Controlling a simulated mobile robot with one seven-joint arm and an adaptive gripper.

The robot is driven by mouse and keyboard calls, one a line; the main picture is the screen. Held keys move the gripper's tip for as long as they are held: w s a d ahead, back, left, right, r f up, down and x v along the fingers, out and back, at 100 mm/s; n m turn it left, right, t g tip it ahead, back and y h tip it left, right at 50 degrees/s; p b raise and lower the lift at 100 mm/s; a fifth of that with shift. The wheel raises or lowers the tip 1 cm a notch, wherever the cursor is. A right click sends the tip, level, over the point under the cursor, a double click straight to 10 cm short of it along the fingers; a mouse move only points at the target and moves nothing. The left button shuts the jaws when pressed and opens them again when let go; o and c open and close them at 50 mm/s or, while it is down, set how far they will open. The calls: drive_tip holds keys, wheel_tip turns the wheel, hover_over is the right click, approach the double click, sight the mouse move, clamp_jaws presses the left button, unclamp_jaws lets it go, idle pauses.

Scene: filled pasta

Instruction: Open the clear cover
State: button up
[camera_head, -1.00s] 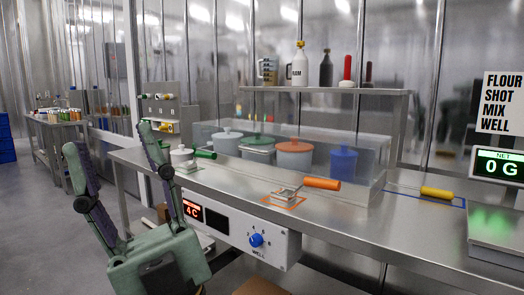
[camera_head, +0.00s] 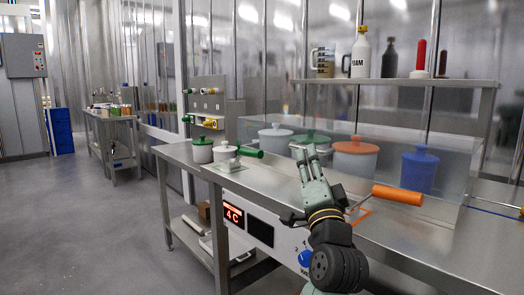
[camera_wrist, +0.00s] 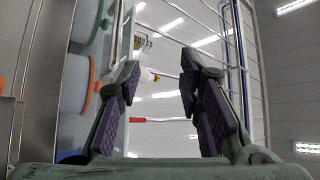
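The clear cover (camera_head: 454,190) is a see-through box on the steel counter, standing over several lidded pots. Inside it are a white pot (camera_head: 276,142), a green-lidded pot (camera_head: 310,141), an orange-lidded pot (camera_head: 355,160) and a blue pot (camera_head: 420,172). The cover looks closed. My gripper (camera_head: 304,150) points upward in front of the cover, overlapping the green-lidded pot in the picture. Whether it touches the cover cannot be told. In the wrist view my gripper (camera_wrist: 158,72) has its purple-padded fingers apart with nothing held between them; green and orange pot rims show at left.
An orange-handled tool (camera_head: 398,195) lies on the counter (camera_head: 450,245) right of my gripper. Left of the cover stand a small green-lidded pot (camera_head: 202,151), a small white pot (camera_head: 224,157) and a green-handled tool (camera_head: 247,152). A shelf (camera_head: 450,83) with bottles runs above.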

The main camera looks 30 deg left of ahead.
drive_tip(key=shift+m, duration=0.4)
drive_tip(key=w+a, duration=0.2)
drive_tip(key=w, duration=0.2)
drive_tip(key=w+a+p, duration=0.1)
drive_tip(key=w+a, duration=0.1)
drive_tip(key=w, duration=0.2)
drive_tip(key=w+a+p, duration=0.1)
drive_tip(key=w+a, duration=0.2)
drive_tip(key=w, duration=0.2)
drive_tip(key=shift+f, duration=0.3)
drive_tip(key=shift+w+a+r, duration=0.2)
drive_tip(key=shift+w, duration=0.3)
drive_tip(key=shift+c, duration=0.4)
clamp_jaws()
